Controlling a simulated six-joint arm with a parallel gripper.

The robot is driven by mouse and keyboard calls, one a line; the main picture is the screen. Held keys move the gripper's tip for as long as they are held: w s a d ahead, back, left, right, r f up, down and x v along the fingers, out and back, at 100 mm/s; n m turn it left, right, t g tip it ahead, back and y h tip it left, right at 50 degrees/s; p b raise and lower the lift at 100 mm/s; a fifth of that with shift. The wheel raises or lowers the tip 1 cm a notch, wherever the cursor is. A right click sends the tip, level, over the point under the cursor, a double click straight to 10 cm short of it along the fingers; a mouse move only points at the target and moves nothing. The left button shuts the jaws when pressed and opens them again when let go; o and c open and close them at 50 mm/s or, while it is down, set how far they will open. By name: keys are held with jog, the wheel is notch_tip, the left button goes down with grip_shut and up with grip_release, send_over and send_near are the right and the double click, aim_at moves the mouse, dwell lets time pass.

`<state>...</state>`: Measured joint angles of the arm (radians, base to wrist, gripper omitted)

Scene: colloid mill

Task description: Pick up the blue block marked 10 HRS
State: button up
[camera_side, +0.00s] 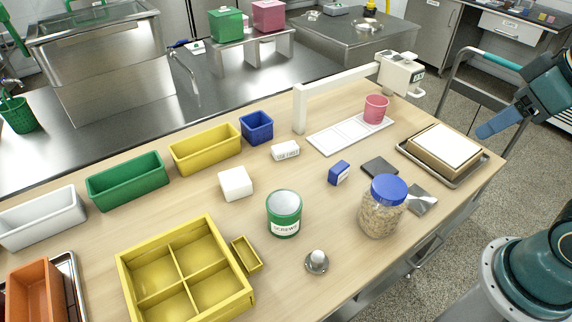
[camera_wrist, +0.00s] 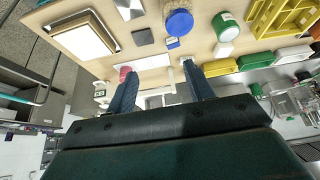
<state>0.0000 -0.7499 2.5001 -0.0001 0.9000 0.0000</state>
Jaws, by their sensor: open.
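The small blue block (camera_side: 339,172) sits on the wooden table, with a white label on its front; the writing is too small to read. It also shows in the wrist view (camera_wrist: 172,43), beside the blue-lidded jar. My gripper (camera_side: 484,131) is raised beyond the table's right end in the side view, well away from the block. In the wrist view my gripper (camera_wrist: 159,72) has its two blue fingers spread apart with nothing between them.
Near the block are a jar with a blue lid (camera_side: 380,214), a dark square plate (camera_side: 380,166), a green tin (camera_side: 284,212) and a white tray (camera_side: 340,138) with a pink cup (camera_side: 376,109). A tray with a box (camera_side: 475,174) stands at the right end.

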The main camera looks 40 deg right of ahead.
jog(key=n+g+y, duration=0.3)
jog(key=n+g, duration=0.2)
jog(key=n, duration=1)
send_over(341, 165)
jog(key=s+d, duration=0.3)
jog(key=s, duration=0.2)
notch_tip(341, 165, down, 8)
jog(key=w+f+n, duration=0.2)
jog(key=w+f, duration=0.1)
jog(key=f, duration=0.2)
jog(key=w+d+f+n+g+y, duration=0.1)
jog(key=w+f+n, duration=0.2)
jog(key=f, duration=0.2)
jog(key=shift+d+f+y, duration=0.15)
jog(key=shift+d+y, duration=0.15)
jog(key=shift+s+x, duration=0.2)
jog(key=shift+x, duration=4.05)
